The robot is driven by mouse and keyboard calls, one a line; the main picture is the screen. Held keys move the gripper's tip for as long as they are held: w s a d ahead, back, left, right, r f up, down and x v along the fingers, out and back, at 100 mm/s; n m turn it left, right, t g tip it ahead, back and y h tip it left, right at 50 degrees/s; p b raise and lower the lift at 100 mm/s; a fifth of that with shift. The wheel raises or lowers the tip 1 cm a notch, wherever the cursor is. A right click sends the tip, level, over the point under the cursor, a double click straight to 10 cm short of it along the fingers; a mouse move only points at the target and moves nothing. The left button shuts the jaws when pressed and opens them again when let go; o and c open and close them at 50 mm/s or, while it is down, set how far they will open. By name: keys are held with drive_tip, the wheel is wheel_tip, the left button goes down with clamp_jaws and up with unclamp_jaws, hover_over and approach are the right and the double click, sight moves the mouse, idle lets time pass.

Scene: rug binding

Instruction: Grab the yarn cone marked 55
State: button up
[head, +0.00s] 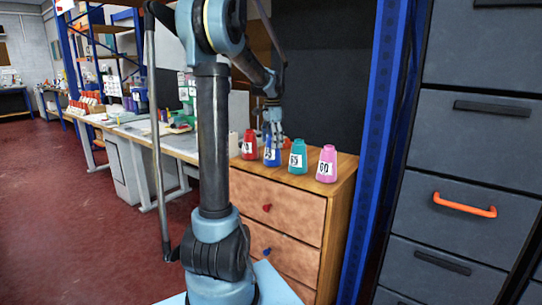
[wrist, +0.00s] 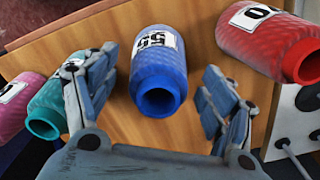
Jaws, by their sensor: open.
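The blue yarn cone (wrist: 160,70) shows a white label reading 55, turned upside down in the wrist view. In the head view the blue cone (head: 271,157) stands upright on the wooden cabinet top, its label partly hidden. My gripper (head: 273,140) is just above it, pointing down. In the wrist view my gripper (wrist: 160,85) is open, with one finger on each side of the blue cone. Gaps show between the fingers and the cone, and I see no contact.
A red cone (head: 249,145) stands left of the blue one; a teal cone (head: 297,157) and a pink cone marked 60 (head: 327,164) stand to its right. They share the wooden drawer cabinet (head: 275,205). A blue post (head: 374,140) and grey drawers (head: 470,135) are to the right.

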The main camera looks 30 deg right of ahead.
drive_tip(key=shift+f, duration=2)
drive_tip(key=c, duration=1.4)
drive_tip(key=shift+o, duration=0.2)
drive_tip(key=shift+r, duration=0.1)
